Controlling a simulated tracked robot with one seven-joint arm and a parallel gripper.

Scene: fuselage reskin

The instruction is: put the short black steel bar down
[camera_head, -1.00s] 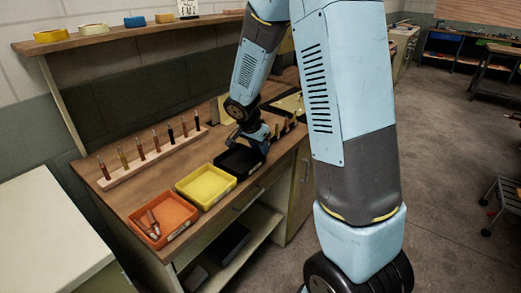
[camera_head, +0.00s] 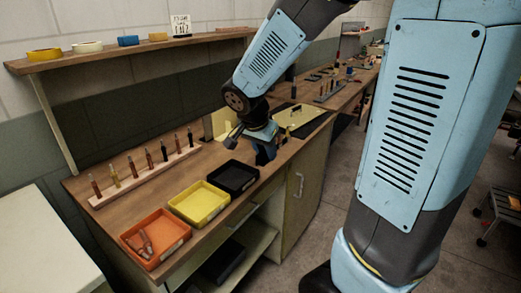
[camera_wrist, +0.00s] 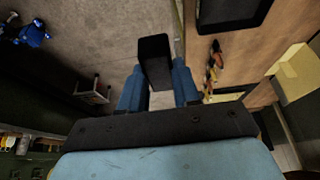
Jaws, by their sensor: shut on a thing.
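The short black steel bar (camera_wrist: 155,62) sits between the two blue fingers of my gripper (camera_wrist: 158,85) in the wrist view, with its end sticking out past the fingertips. My gripper is shut on it. In the head view my gripper (camera_head: 264,154) is above the wooden bench (camera_head: 150,206), near its front edge and just right of the black tray (camera_head: 234,186). I cannot pick the bar out from the gripper there. The wrist view shows floor and bench edge behind the bar.
A yellow tray (camera_head: 200,205) and an orange tray (camera_head: 154,243) holding small pieces stand left of the black tray. A wooden rack (camera_head: 140,180) with several upright pieces stands behind them. A pale panel (camera_head: 300,122) lies farther right on the bench.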

